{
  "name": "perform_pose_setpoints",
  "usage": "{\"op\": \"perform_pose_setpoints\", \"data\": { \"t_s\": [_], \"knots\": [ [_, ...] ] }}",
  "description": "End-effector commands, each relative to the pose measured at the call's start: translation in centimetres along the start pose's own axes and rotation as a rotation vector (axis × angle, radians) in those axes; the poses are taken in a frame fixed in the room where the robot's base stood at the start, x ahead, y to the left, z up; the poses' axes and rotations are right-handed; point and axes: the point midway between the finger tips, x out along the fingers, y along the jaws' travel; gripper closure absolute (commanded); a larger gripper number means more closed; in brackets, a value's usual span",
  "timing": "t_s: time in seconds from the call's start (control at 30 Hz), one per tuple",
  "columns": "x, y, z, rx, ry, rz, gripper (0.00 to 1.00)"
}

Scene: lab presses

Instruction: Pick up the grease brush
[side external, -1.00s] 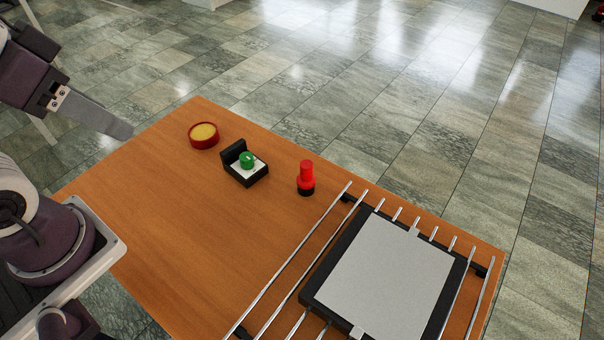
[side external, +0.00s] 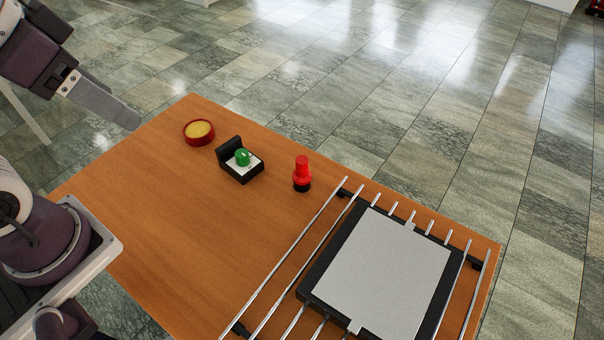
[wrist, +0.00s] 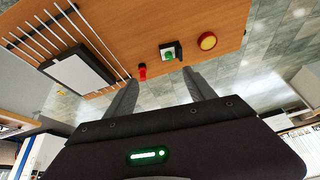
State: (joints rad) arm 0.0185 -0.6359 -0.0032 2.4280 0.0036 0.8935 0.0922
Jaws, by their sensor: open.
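A small red piece with a black foot (side external: 302,174) stands upright on the wooden table, and its shape best fits the grease brush. It also shows in the wrist view (wrist: 142,72). A round red dish with a yellow fill (side external: 199,132) sits near the table's far left corner; it shows in the wrist view (wrist: 207,41) too. My gripper (side external: 126,120) is high at the left in the side view, apart from the brush. In the wrist view, its two fingers (wrist: 160,77) are spread with nothing held between them.
A black block with a white face and green knob (side external: 241,160) stands between dish and brush. A grey plate on a black base (side external: 383,272) with metal rods (side external: 296,254) fills the table's right side. The wooden table (side external: 190,225) is bare at front left.

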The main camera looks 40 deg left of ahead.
Motion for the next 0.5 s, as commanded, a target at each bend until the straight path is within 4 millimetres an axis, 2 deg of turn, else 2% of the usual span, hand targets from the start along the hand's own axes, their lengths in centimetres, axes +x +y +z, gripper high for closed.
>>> {"op": "perform_pose_setpoints", "data": {
  "t_s": [0.07,0.17,0.27,0.3,0.37,0.4,0.5],
  "knots": [
    [1.3,0.3,-3.4,0.156,-0.059,0.018,0.37],
    [4.6,1.3,-8.4,0.417,-0.132,0.058,0.37],
    [10.0,3.1,-12.5,0.690,-0.202,0.118,0.37],
    [12.7,4.0,-13.8,0.799,-0.227,0.147,0.37],
    [16.9,5.5,-15.0,0.957,-0.262,0.195,0.37],
    [19.7,6.6,-15.5,1.054,-0.281,0.226,0.37],
    [25.7,8.7,-15.4,1.253,-0.314,0.298,0.37]
  ]
}}
